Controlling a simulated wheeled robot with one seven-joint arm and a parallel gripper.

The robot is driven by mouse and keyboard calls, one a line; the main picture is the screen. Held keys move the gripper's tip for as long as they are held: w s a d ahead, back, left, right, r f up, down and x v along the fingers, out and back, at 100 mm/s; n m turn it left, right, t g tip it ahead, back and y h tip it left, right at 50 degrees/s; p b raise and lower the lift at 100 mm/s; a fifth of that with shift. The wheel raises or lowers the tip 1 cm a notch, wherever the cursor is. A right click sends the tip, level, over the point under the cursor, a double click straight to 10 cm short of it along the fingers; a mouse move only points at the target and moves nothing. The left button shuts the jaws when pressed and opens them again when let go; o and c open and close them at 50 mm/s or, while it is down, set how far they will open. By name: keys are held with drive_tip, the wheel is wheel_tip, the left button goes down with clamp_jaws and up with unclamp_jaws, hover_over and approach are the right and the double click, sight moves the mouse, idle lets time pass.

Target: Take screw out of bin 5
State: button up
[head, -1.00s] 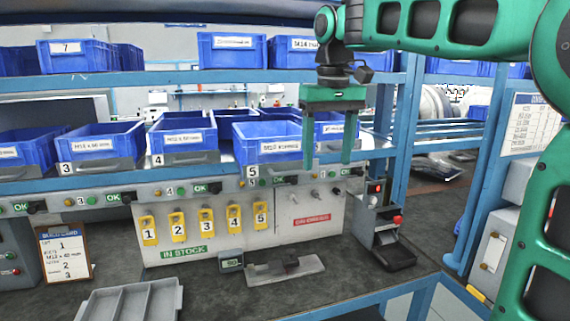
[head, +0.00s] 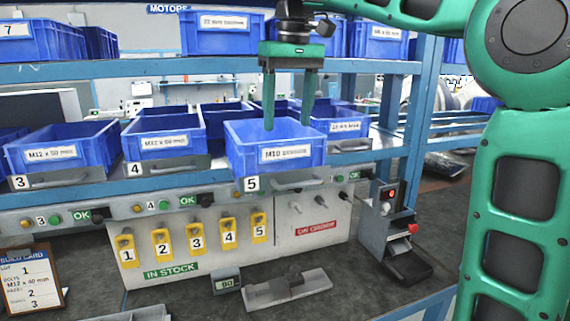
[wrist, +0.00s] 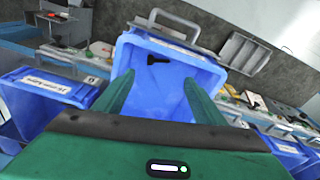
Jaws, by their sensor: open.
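Bin 5 (head: 284,154) is a blue bin with an M10 label, on the shelf above the number 5 plate. In the wrist view bin 5 (wrist: 170,82) lies ahead, with one dark screw (wrist: 158,59) on its floor near the labelled wall. My gripper (head: 288,126) is open, with its green fingers pointing down over bin 5, their tips around the height of its rim. In the wrist view my gripper (wrist: 157,92) has its fingers apart with nothing between them, and the screw shows beyond the tips. The screw is hidden in the head view.
Bin 4 (head: 164,142) and bin 3 (head: 62,152) stand to the left. Another blue bin (head: 341,126) is close on the right. The upper shelf edge (head: 150,72) runs behind my gripper. Yellow numbered tags (head: 195,237) hang below. A grey metal fixture (head: 287,288) sits on the bench.

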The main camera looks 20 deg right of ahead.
drive_tip(key=shift+w+f, duration=0.25)
drive_tip(key=shift+f, duration=0.8)
drive_tip(key=shift+w+f, duration=0.2)
drive_tip(key=shift+f, duration=0.8)
drive_tip(key=shift+d+f, duration=0.1)
drive_tip(key=shift+f, duration=0.5)
drive_tip(key=shift+w+f, duration=0.2)
drive_tip(key=shift+f, duration=2.45)
drive_tip(key=c, duration=1.1)
